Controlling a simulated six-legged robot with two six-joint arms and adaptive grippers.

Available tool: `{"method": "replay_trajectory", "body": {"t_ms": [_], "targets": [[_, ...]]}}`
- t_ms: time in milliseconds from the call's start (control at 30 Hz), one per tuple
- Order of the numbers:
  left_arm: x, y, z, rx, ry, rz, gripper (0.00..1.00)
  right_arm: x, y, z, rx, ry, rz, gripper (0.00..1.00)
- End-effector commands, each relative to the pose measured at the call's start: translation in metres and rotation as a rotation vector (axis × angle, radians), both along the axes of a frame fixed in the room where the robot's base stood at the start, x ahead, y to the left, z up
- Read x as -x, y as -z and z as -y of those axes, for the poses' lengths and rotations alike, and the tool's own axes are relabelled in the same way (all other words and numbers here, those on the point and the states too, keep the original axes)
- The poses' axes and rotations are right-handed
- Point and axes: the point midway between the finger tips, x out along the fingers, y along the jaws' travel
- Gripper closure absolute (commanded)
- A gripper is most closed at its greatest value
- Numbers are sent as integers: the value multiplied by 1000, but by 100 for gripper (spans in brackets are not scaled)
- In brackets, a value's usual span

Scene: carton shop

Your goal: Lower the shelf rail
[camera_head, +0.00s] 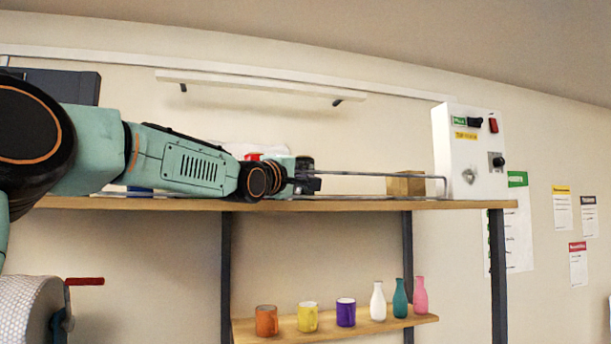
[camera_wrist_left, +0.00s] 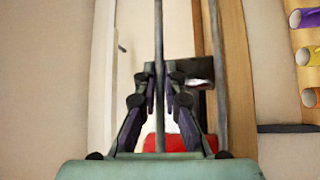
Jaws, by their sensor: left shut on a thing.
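The shelf rail (camera_head: 385,175) is a thin grey metal bar above the front edge of the wooden shelf board (camera_head: 350,204). Its right end bends down to the board beside the white control box. My left gripper (camera_head: 308,183) reaches in from the left and is shut on the rail, which stands raised clear of the board. In the left wrist view the rail (camera_wrist_left: 158,35) runs between the fingers of my left gripper (camera_wrist_left: 161,78). The rail's left part is hidden behind my arm. My right gripper is not in view.
A white control box (camera_head: 470,150) stands at the shelf's right end, with a brown block (camera_head: 407,184) left of it. A lower shelf (camera_head: 280,334) holds several coloured cups and bottles. A red-handled roll (camera_head: 30,310) is at lower left.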

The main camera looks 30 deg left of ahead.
Motion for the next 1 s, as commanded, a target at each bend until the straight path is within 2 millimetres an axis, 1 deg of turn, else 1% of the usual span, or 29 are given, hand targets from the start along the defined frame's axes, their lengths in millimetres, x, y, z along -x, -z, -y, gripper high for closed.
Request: {"method": "replay_trajectory", "body": {"t_ms": [267,467,700,1000], "targets": [[3,2,2,-43,0,42,100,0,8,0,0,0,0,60],[7,6,7,-128,0,113,100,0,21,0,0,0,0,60],[15,13,16,-296,0,255,100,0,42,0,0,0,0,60],[24,21,26,-514,0,441,100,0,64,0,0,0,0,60]]}}
